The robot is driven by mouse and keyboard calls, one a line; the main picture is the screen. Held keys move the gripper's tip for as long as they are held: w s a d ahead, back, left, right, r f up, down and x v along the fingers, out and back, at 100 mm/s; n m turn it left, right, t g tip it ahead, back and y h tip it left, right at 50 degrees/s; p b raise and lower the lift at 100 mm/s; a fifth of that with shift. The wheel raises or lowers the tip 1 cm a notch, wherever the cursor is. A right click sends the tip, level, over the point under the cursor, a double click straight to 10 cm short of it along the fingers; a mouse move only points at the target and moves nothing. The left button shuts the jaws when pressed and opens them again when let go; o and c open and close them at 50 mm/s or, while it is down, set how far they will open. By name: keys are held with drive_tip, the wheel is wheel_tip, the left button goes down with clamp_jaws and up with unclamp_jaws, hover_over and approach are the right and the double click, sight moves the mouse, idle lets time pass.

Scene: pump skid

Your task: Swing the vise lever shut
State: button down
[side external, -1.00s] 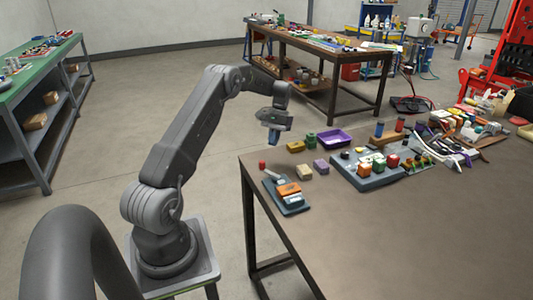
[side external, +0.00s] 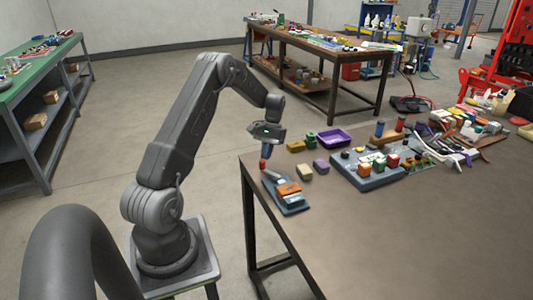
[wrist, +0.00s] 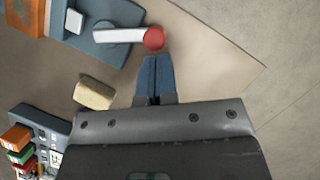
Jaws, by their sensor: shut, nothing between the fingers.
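The vise (side external: 289,197) is a small blue-grey base with an orange block on top, near the table's left corner. Its lever (wrist: 120,35) is a pale bar ending in a red knob (wrist: 153,39); the red knob also shows in the side view (side external: 263,164). The lever sticks out from the base towards the table's edge. My gripper (wrist: 156,60) is shut and empty, with its blue fingertips right beside the red knob. I cannot tell whether they touch it. In the side view my gripper (side external: 267,156) points down just above and behind the knob.
A tan block (wrist: 95,92) lies close to my gripper, with a purple block (side external: 321,166) near it. A purple tray (side external: 333,136) and a blue-grey panel with colored blocks (side external: 367,179) stand farther right. The table's front (side external: 400,240) is clear.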

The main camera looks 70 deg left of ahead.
drive_tip(key=shift+s+d+n, duration=0.35)
drive_tip(key=shift+s+n, duration=0.25)
drive_tip(key=shift+s, duration=0.1)
drive_tip(key=shift+w+a+f, duration=0.1)
